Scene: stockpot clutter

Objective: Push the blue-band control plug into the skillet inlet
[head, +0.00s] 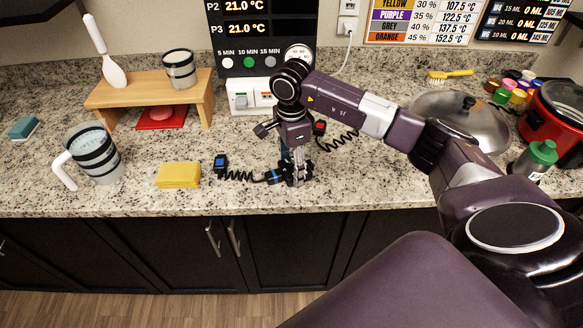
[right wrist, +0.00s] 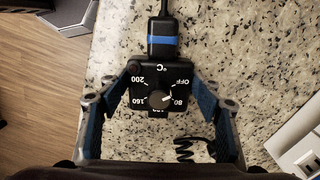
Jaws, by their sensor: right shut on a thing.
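The blue-band control plug (right wrist: 160,84) is a black box with a temperature dial; its blue band (right wrist: 162,46) is at the cord end. My right gripper (right wrist: 162,101) has a finger on each side of the box and is shut on it. In the head view the right gripper (head: 297,178) is low over the counter near its front edge, with the blue band (head: 273,176) showing at its left. A domed metal lid (head: 462,118) with a black knob is at the right, partly behind my arm. I cannot make out the skillet inlet. My left gripper is not in view.
A yellow sponge (head: 178,175) and striped jug (head: 93,153) lie left; a wooden stand (head: 150,92) is behind. A black blue-faced piece (head: 220,164) ends the coiled cord. A red-marked plug (head: 320,128) is behind my gripper. A red cooker (head: 552,124) and green-capped bottle (head: 536,160) stand right.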

